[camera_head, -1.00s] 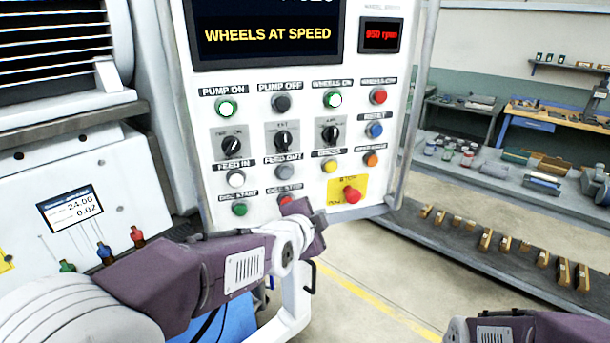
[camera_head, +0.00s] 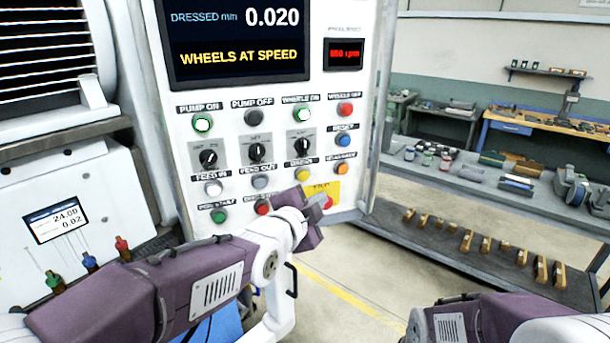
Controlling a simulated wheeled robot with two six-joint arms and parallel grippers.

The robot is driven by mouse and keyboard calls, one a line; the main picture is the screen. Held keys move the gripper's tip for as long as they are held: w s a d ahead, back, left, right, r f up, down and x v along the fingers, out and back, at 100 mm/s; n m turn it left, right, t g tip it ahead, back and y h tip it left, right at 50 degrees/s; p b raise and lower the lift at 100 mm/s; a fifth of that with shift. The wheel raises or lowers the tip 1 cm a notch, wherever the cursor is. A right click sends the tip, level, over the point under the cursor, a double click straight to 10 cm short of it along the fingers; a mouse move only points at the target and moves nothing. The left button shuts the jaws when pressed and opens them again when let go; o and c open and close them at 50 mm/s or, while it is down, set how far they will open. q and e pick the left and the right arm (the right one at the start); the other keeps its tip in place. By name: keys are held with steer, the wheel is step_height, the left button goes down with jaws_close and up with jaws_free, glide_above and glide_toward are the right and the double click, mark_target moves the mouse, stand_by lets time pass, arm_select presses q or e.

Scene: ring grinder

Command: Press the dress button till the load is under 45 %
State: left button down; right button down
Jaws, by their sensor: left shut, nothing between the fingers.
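The yellow dress button (camera_head: 303,173) is on the white control panel (camera_head: 180,150), in the lower right of its button rows; its label is blurred. My left gripper (camera_head: 311,202) is shut and empty, just below the dress button in the picture. It partly covers the red emergency stop on its yellow plate (camera_head: 331,191). I cannot tell whether it touches the panel. The screen (camera_head: 240,40) reads DRESSED mm 0.020 and WHEELS AT SPEED; no load figure shows. My right arm is at the lower right, its gripper out of view.
Close to the dress button are an orange button (camera_head: 341,168), a blue button (camera_head: 342,140) and a grey button (camera_head: 260,182). Pump-on (camera_head: 203,123) and wheels-on (camera_head: 302,115) glow green. A low shelf (camera_head: 440,245) with several small brass-coloured blocks stands at right.

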mark_target(303, 175)
arm_select(q)
steer(key=shift+w+a+f+p, duration=0.1)
steer(key=shift+w+a+p, duration=0.35)
steer(key=shift+w+p, duration=0.55)
steer(key=shift+w+a+p, duration=0.5)
steer(key=shift+w+p, duration=0.15)
steer(key=shift+w, duration=0.7)
steer(key=shift+w+a+f+p, duration=0.1)
steer(key=shift+w+a+p, duration=0.35)
steer(key=shift+w+p, duration=0.55)
steer(key=shift+w+d+r, duration=0.1)
steer(key=shift+w, duration=0.1)
steer(key=shift+w+a, duration=0.2)
steer(key=shift+w, duration=0.15)
